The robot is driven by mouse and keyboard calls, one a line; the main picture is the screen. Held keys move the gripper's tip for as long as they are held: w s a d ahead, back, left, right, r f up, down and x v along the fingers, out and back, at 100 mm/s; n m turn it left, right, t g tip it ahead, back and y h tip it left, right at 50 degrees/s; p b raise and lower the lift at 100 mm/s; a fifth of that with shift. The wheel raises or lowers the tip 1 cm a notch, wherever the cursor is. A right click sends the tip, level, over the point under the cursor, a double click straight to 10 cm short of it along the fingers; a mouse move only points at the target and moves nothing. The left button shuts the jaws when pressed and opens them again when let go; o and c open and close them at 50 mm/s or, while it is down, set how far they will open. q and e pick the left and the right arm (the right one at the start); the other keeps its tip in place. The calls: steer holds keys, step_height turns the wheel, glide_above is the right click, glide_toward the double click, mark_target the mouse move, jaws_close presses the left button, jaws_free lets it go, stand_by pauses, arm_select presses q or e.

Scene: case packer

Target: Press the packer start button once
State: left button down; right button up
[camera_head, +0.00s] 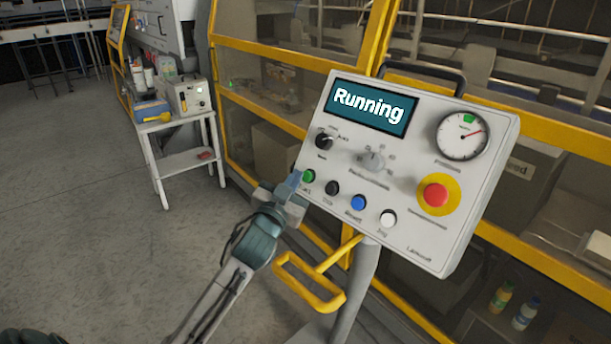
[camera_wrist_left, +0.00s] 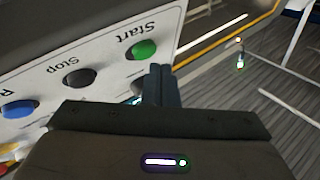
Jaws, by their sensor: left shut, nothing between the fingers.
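The control panel (camera_head: 330,215) stands on a grey post, and its screen (camera_head: 369,107) reads "Running". The green start button (camera_head: 309,176) is at the panel's lower left; the left wrist view also shows it (camera_wrist_left: 144,50), labelled "Start". My left gripper (camera_head: 297,181) is shut and empty, with its fingertips close to the left side of the green button. In the left wrist view the shut fingers (camera_wrist_left: 161,70) end just beside the button; I cannot tell whether they touch the panel. My right gripper is not in view.
Black (camera_head: 332,187), blue (camera_head: 358,202) and white (camera_head: 388,218) buttons sit in a row right of the green one. A red emergency stop (camera_head: 436,194) is farther right. A yellow handle (camera_head: 310,283) juts out below the panel. Open floor lies to the left.

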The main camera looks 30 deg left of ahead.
arm_select(q)
steer(key=shift+s+r, duration=0.1)
steer(key=s, duration=0.1)
steer(key=s+r, duration=0.1)
steer(key=s+a+r, duration=0.1)
steer(key=s, duration=0.1)
steer(key=shift+r+p, duration=0.15)
steer(key=shift+p, duration=0.25)
stand_by(0.8)
